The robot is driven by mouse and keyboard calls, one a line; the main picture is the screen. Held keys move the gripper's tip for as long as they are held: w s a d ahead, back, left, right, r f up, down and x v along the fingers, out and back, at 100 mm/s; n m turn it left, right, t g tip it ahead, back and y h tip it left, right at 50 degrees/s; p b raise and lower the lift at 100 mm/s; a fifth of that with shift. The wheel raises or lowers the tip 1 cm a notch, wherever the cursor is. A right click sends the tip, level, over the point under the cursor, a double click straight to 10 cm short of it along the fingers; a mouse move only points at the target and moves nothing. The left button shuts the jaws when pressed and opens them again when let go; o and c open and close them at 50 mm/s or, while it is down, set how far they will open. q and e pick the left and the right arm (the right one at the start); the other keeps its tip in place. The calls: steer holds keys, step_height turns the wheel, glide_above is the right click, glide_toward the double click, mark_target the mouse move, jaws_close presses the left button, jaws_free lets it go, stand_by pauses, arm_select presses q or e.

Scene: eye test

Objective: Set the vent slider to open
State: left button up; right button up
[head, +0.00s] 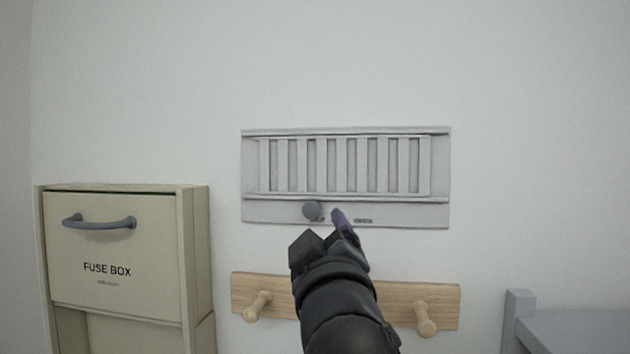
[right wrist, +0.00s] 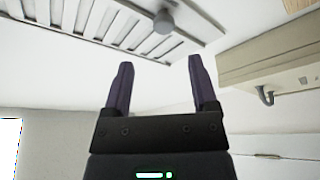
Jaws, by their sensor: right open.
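The vent (head: 346,165) is a pale grey slatted panel on the wall, in the middle of the head view; it also shows at the top left of the right wrist view (right wrist: 100,25). Its slider has a round grey knob (head: 312,210) below the slats, left of the vent's middle. In the right wrist view the knob (right wrist: 164,20) is beyond the fingertips and between their lines, apart from both. Small lettering (head: 362,221) beside the knob is too small to read. My right gripper (head: 326,222) is open and empty, just below and right of the knob; its dark purple fingers also show in the right wrist view (right wrist: 160,62).
A beige fuse box (head: 107,240) with a grey handle stands at the left. A wooden rail (head: 395,290) with pegs is on the wall below the vent, partly behind my right arm. Grey furniture (head: 570,325) is at the lower right. The wall above the vent is clear.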

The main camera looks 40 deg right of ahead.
mark_target(313, 212)
steer(key=p+x, duration=0.2)
steer(key=x, duration=0.1)
steer(key=shift+w+a+r+p, duration=0.15)
steer(key=shift+w+p, duration=0.15)
steer(key=shift+p, duration=0.05)
steer(key=shift+w+d+r+p, duration=0.2)
steer(key=shift+w+d+p, duration=0.2)
steer(key=shift+w+d, duration=0.75)
steer(key=shift+w, duration=0.1)
arm_select(q)
steer(key=r, duration=0.2)
steer(key=w+r, duration=0.1)
steer(key=r, duration=0.2)
steer(key=shift+w+d+r, duration=0.15)
steer(key=shift+d+r, duration=0.05)
arm_select(e)
steer(key=shift+w+d, duration=0.1)
steer(key=shift+w, duration=0.25)
steer(key=shift+s, duration=0.1)
jaws_close()
